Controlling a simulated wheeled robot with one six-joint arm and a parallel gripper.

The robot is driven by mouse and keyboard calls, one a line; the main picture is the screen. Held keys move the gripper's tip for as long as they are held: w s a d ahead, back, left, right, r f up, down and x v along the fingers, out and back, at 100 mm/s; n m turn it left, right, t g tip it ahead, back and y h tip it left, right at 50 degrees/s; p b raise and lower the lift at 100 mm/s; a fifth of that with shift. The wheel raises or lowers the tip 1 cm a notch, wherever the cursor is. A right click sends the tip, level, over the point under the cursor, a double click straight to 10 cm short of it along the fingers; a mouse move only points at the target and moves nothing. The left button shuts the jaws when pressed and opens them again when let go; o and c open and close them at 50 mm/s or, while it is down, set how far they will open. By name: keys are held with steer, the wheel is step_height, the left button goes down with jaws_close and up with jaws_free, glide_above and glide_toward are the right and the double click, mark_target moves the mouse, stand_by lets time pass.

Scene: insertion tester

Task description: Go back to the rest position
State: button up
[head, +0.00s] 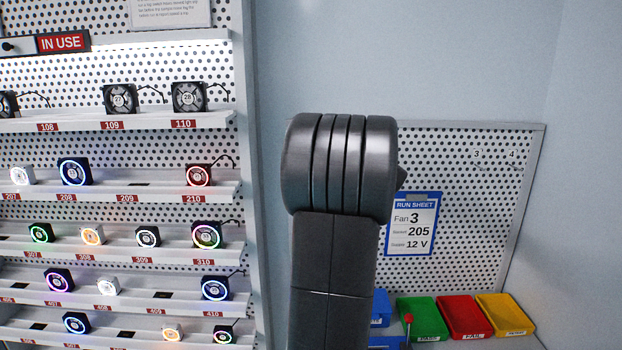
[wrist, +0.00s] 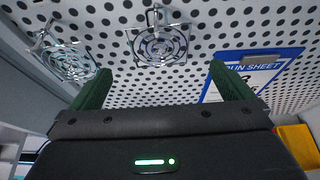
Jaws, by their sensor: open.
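In the wrist view my gripper (wrist: 158,92) shows two green fingers set wide apart, with nothing between them. It is open and faces a perforated board. A fan guard (wrist: 158,45) of bare wire hangs on the board beyond the gap between the fingers. In the head view my dark arm (head: 334,250) rises in the middle and hides part of the board; the gripper itself is not visible there.
Shelves of numbered fans (head: 120,98) stand at the left. A run sheet (head: 412,224) reading Fan 3, 205, 12 V hangs on the perforated board (head: 470,190). Green (head: 423,318), red (head: 463,316) and yellow (head: 507,314) bins sit at lower right. A second wire guard (wrist: 62,65) hangs left.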

steer(key=p+x, duration=0.1)
steer(key=x, duration=0.5)
steer(key=shift+w, duration=0.15)
steer(key=shift+f, duration=0.1)
stand_by(0.3)
